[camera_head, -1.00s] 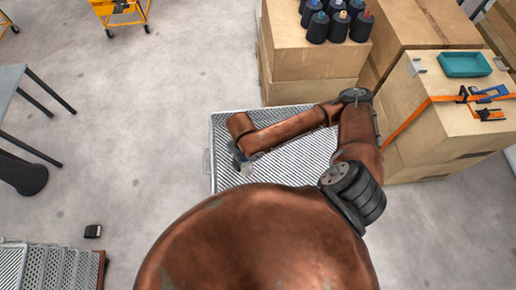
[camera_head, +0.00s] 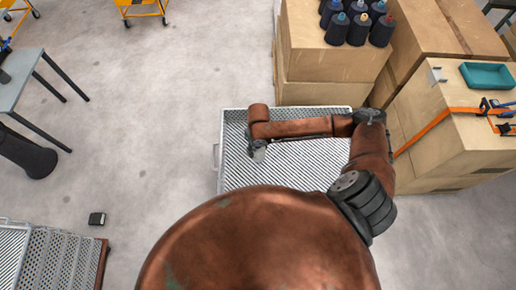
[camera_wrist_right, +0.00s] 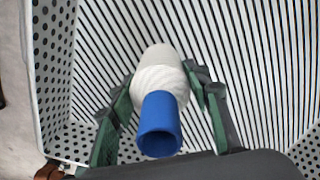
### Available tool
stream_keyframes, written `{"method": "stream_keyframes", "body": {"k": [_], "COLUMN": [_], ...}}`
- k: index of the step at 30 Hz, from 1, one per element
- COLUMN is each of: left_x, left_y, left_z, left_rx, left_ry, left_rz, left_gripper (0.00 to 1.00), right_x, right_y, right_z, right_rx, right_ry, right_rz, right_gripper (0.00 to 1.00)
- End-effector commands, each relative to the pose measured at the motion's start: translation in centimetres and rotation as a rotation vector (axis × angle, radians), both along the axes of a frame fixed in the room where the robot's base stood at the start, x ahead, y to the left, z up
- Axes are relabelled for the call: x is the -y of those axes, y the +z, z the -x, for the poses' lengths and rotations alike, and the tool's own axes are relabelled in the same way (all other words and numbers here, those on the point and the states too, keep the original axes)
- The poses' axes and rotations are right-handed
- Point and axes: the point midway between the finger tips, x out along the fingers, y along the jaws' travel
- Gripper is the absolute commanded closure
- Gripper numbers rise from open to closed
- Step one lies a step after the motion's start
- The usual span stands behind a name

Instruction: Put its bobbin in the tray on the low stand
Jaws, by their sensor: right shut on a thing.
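In the right wrist view a bobbin with off-white yarn (camera_wrist_right: 158,72) and a blue tube end (camera_wrist_right: 160,125) sits between the green-padded fingers of my right gripper (camera_wrist_right: 160,90). The gripper is shut on it. In the head view my right gripper (camera_head: 257,153) is small and hangs over the left part of a ribbed metal bin (camera_head: 290,172); the bobbin is hard to make out there. My left gripper is not in view.
Dark cones (camera_head: 357,28) stand on a cardboard box (camera_head: 330,65) behind the bin. An orange strap (camera_head: 430,130) crosses the pale stand, with clamps beside the tray. A table (camera_head: 20,80) stands at the left.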

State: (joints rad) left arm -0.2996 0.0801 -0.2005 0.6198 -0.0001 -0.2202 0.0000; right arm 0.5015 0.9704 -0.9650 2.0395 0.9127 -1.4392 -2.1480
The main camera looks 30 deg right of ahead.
Motion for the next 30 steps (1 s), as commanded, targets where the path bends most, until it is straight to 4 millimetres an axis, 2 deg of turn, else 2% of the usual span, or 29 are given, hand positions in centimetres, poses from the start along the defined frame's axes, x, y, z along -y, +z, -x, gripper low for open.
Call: {"method": "stream_keyframes", "body": {"k": [10, 11, 18, 26, 30], "left_x": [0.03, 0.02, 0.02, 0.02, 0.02], "left_y": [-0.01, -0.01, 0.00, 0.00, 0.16], "left_z": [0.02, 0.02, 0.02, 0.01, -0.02], "left_rx": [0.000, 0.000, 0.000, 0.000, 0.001], "left_ry": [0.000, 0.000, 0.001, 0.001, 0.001], "left_rz": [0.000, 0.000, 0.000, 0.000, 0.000], "left_gripper": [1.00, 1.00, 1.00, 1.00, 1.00], "right_x": [-0.04, -0.03, -0.04, -0.05, 0.03], "right_y": [-0.22, -0.30, -0.26, -0.22, 0.68], "right_z": [-0.11, -0.08, -0.07, -0.07, -0.14], "right_rx": [0.003, 0.002, 0.002, 0.002, 0.004], "right_ry": [0.000, 0.000, 0.000, 0.000, 0.000], "right_rz": [0.000, 0.000, 0.000, 0.000, 0.001], "right_gripper": [0.88, 0.55, 0.39, 0.38, 0.38]}}
